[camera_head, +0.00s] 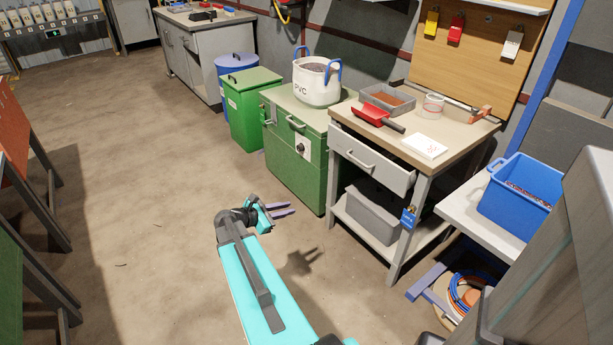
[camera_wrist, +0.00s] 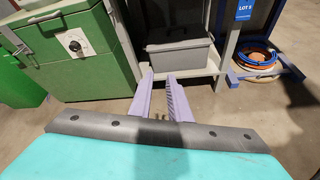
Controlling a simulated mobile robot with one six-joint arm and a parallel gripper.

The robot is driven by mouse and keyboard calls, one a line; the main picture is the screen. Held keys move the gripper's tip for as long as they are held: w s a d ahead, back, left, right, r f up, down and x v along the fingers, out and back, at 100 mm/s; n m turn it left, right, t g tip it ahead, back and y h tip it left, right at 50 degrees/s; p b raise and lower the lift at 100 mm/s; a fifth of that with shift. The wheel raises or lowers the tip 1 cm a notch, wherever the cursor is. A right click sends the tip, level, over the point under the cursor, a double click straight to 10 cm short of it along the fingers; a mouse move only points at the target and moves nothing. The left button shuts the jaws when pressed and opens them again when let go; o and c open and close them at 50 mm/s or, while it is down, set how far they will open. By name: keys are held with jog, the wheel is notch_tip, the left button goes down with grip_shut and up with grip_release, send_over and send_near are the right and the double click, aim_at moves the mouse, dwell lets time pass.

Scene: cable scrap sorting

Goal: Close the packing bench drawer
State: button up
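The bench (camera_head: 465,132) has a light top, and under it a pale grey drawer (camera_head: 372,163) with a bar handle (camera_head: 358,159). The drawer front stands out from the bench frame, so the drawer looks partly open. My gripper (camera_head: 282,211) is in front and to the left of the bench, low over the floor and apart from the drawer. In the wrist view its two lilac fingers (camera_wrist: 162,97) are spread with nothing between them, pointing toward the bench's lower shelf (camera_wrist: 200,70). I cannot make out the drawer clearly in the wrist view.
A green cabinet (camera_head: 293,158) stands left of the bench with a white PVC bag (camera_head: 316,82) on top. A grey bin (camera_head: 373,212) sits on the lower shelf. A blue crate (camera_head: 520,192) is at right, above coiled cables (camera_head: 465,292). The floor (camera_head: 150,200) at left is clear.

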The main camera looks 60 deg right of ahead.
jog(key=a+f+m+t+y, duration=0.1)
jog(key=a+f+m+y, duration=0.15)
jog(key=a+f, duration=0.85)
jog(key=a+f+m+t+y, duration=0.15)
jog(key=a+f+y, duration=0.25)
jog(key=a+f, duration=0.75)
jog(key=s+a+f+m+y, duration=0.2)
jog(key=s+a, duration=0.1)
jog(key=a, duration=0.7)
jog(key=s+a+f+m+g+y, duration=0.1)
jog(key=s+a, duration=0.3)
jog(key=a, duration=0.6)
jog(key=s+a+f+m+g+y, duration=0.1)
jog(key=s+a+f+m+y, duration=0.1)
jog(key=a, duration=0.9)
jog(key=shift+s+f+m+y, duration=0.35)
jog(key=shift+s+m, duration=0.25)
jog(key=shift+s, duration=0.55)
jog(key=shift+s+g, duration=0.1)
jog(key=shift+g, duration=0.15)
